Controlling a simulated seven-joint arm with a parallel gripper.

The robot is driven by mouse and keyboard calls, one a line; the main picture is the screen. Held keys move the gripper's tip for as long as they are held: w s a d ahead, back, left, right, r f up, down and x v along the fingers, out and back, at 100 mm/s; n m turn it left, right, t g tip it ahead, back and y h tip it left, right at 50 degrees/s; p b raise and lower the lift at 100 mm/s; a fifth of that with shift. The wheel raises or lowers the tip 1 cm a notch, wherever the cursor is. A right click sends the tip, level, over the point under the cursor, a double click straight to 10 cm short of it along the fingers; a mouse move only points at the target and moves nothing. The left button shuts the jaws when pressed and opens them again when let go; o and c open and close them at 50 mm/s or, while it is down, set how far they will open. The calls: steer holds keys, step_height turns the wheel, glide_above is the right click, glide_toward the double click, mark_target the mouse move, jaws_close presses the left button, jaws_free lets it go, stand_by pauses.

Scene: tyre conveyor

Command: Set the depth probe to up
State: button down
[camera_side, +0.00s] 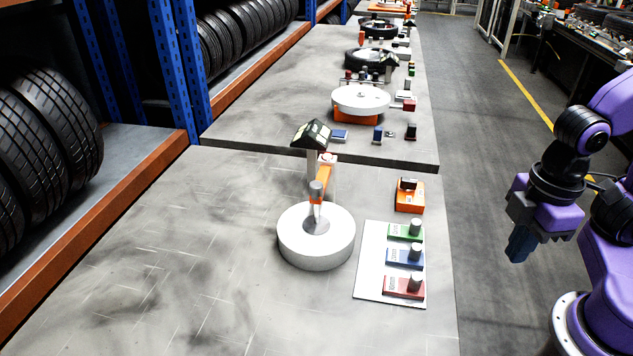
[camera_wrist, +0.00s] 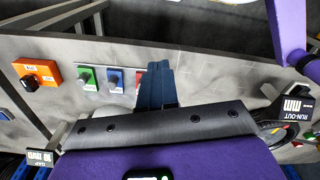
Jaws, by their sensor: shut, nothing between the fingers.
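An orange box with a black knob (camera_side: 409,195) sits on the near table, right of the white round drum; it also shows in the wrist view (camera_wrist: 37,73), with small white labels too blurred to read. A probe-like grey cylinder (camera_side: 316,190) hangs from an orange arm (camera_side: 325,174) over the drum (camera_side: 316,246). Its tip points down at the drum's dark centre; I cannot tell whether it touches. My gripper (camera_side: 518,245) is above the floor right of the table, well apart from the box. Its blue fingers (camera_wrist: 157,86) are together and empty.
A white plate (camera_side: 373,268) carries green (camera_side: 405,232), blue (camera_side: 405,257) and red (camera_side: 403,286) blocks with grey knobs. A small display (camera_side: 311,134) stands behind the drum. Another table with similar gear lies beyond. The near table's left side is clear.

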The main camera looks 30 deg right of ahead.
stand_by(0.4)
steer(key=c, duration=1.3)
jaws_free()
steer(key=shift+c, duration=0.2)
steer(key=o, duration=0.5)
steer(key=shift+w+a+r+m, duration=0.1)
steer(key=shift+w+a+m, duration=0.15)
steer(key=shift+m, duration=0.15)
step_height(320, 180, up, 9)
steer(key=m+y, duration=0.9)
steer(key=m, duration=2.1)
glide_above(316, 184)
steer(key=d, duration=1.2)
steer(key=x, duration=1.7)
steer(key=shift+s+d+f, duration=0.15)
steer(key=shift+d+f, duration=0.05)
steer(key=shift+f, duration=0.1)
